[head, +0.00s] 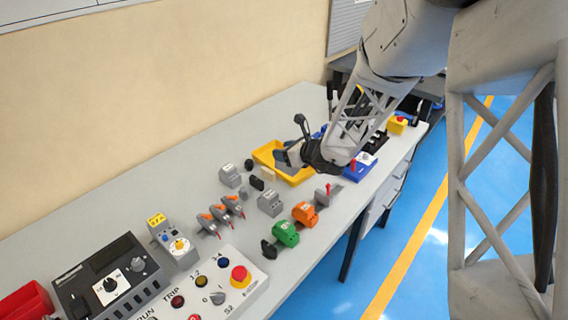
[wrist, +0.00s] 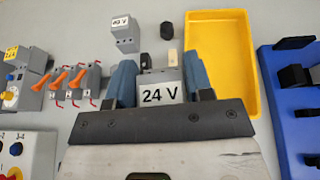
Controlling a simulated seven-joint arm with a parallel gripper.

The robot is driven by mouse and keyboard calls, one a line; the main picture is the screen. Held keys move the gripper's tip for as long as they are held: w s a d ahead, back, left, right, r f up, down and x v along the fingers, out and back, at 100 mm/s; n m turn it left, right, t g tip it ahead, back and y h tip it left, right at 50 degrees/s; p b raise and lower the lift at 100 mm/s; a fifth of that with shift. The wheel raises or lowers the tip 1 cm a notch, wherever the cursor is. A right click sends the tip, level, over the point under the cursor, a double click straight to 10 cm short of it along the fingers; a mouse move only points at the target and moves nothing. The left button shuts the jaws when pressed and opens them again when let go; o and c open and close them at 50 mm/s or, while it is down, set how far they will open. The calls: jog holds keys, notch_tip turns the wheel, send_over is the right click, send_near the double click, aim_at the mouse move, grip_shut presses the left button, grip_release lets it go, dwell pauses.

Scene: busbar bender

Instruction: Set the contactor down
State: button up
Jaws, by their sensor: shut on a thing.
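The contactor, a grey block with a white "24 V" label (wrist: 160,93), sits between the two blue-grey fingers of my gripper (wrist: 161,80) in the wrist view. The fingers are shut on its sides. In the head view my gripper (head: 291,156) is low over the bench, in front of part of the yellow tray (head: 266,148). In the wrist view the tray (wrist: 222,60) is empty where it shows and lies just right of the gripper. I cannot tell whether the contactor touches the bench; its lower part is hidden.
A blue holder (wrist: 285,110) is at right. Green (head: 286,234) and orange (head: 305,214) blocks stand near the bench's front edge.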

jog(key=w+d+n+g+y, duration=0.1)
jog(key=w+d+n+g, duration=0.2)
jog(key=w, duration=0.6)
jog(key=shift+d+r+y, duration=0.25)
jog(key=shift+d+y, duration=0.15)
notch_tip(320, 180, down, 6)
jog(key=shift+f, duration=0.15)
dwell(0.4)
jog(key=shift+f, duration=1.85)
jog(key=shift+f, duration=0.1)
jog(key=o, duration=1.1)
jog(key=shift+s, duration=0.1)
